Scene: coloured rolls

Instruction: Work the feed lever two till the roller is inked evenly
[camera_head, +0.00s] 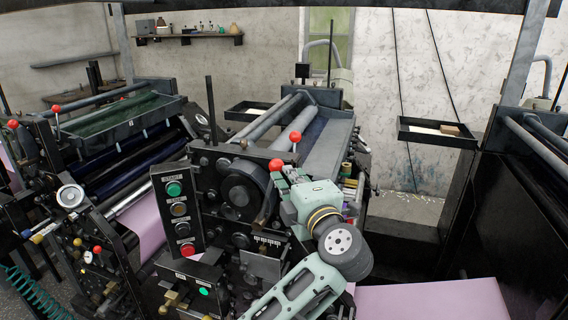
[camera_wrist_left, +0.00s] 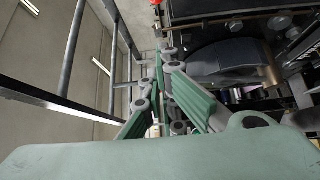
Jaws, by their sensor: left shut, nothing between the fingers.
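My left gripper (camera_head: 281,178) comes up from the bottom of the head view and stands at the front of the middle press. Its green fingers are shut and empty in the left wrist view (camera_wrist_left: 162,62). A lever with a red ball knob (camera_head: 276,165) is right at its fingertips; I cannot tell whether they touch. A second red knob (camera_head: 295,136) stands just behind. One red knob (camera_wrist_left: 157,2) shows at the wrist view's top edge. I cannot read which lever is number two. Grey rollers (camera_head: 270,118) lie across the press top; how evenly they are inked is unclear.
A black control panel (camera_head: 180,212) with coloured buttons stands left of my gripper. Another press (camera_head: 118,125) with red-knobbed levers is at the left. A dark machine (camera_head: 520,190) fills the right side. A small tray (camera_head: 437,139) sits before the back wall.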

